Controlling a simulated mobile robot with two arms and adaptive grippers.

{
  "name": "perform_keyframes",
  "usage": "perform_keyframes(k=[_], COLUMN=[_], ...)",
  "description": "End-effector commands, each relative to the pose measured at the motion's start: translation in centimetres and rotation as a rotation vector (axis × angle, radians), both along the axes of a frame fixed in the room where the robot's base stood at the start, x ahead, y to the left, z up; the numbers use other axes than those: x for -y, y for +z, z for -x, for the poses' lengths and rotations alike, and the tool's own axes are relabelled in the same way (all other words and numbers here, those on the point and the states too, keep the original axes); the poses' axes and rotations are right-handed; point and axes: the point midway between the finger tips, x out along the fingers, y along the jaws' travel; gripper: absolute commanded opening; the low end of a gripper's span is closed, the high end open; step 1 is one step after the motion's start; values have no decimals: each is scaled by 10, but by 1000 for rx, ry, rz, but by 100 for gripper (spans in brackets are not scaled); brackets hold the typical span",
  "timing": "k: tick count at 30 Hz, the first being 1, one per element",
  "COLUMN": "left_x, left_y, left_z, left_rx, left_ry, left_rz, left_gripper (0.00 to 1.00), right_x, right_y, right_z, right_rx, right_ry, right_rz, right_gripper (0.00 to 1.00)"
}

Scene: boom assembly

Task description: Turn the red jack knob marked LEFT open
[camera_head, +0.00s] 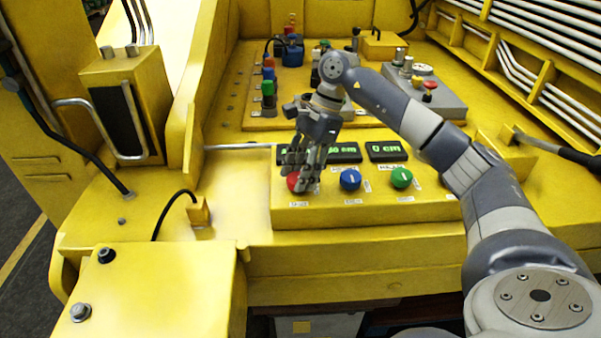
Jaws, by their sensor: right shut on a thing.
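The red knob (293,181) sits at the left of a row on the yellow control panel (330,212), above a small white label too small to read. My right gripper (301,184) reaches down over it from above. Its fingers are closed around the knob and hide part of it. A blue knob (350,180) and a green knob (402,178) stand to the right, apart from the fingers. My left gripper is out of view.
Green-lit displays lie behind the knobs; the right one (385,150) reads 0 cm, and my gripper partly covers the others. Hydraulic fittings (268,88) and a grey box with a red button (429,88) stand farther back. A black cable (170,208) loops at left.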

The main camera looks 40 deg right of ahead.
Motion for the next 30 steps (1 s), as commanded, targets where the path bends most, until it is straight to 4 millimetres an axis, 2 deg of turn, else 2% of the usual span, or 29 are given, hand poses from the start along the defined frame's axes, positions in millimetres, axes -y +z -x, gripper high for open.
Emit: perform_keyframes(k=[12, 30], left_x=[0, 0], left_y=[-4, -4], left_z=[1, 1], left_rx=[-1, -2], left_ry=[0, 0], left_rz=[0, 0], left_gripper=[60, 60], right_x=[0, 0], right_y=[0, 0], right_z=[-2, -2], right_rx=[2, 2], right_ry=[235, 286], right_rz=[0, 1], right_gripper=[16, 16])
